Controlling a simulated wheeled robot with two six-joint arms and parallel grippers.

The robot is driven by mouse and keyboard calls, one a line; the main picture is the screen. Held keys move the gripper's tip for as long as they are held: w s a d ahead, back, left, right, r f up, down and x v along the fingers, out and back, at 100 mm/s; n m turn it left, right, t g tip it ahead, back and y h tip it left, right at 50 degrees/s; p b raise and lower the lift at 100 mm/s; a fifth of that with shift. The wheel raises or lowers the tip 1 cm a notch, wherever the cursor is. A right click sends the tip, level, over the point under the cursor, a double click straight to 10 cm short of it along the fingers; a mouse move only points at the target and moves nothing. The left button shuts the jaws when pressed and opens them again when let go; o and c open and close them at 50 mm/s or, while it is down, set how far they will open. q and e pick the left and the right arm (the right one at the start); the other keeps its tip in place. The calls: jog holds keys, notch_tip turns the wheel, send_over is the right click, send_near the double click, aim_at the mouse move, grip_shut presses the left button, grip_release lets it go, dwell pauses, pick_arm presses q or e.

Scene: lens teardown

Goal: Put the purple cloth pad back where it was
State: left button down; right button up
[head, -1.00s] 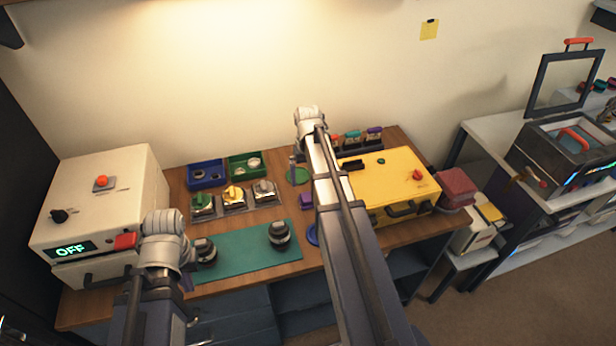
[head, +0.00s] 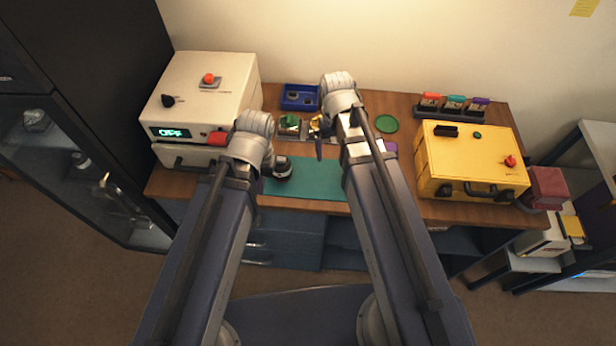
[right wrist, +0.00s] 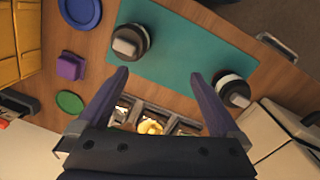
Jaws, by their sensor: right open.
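The purple cloth pad (right wrist: 70,66) appears as a small purple block on the wooden table, between a green disc (right wrist: 70,102) and a blue disc (right wrist: 80,10) in the right wrist view. In the head view, a purple patch (head: 391,148) shows just right of my right arm, partly hidden. My right gripper (right wrist: 158,78) is open and empty above the edge of the teal mat, apart from the purple block. It also shows in the head view (head: 319,146). My left gripper (head: 258,160) is near the white box and a dark lens; its fingers are hidden by the wrist.
Two dark lenses (right wrist: 130,42) (right wrist: 232,88) stand on the teal mat (right wrist: 185,50). A white box (head: 205,95) is left, a yellow case (head: 470,160) right. Coloured holders (head: 453,104) stand at the back.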

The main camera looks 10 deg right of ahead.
jog(key=s+a+n, duration=0.2)
jog(key=s+a, duration=0.7)
jog(key=shift+a+n, duration=0.2)
jog(key=shift+n, duration=0.1)
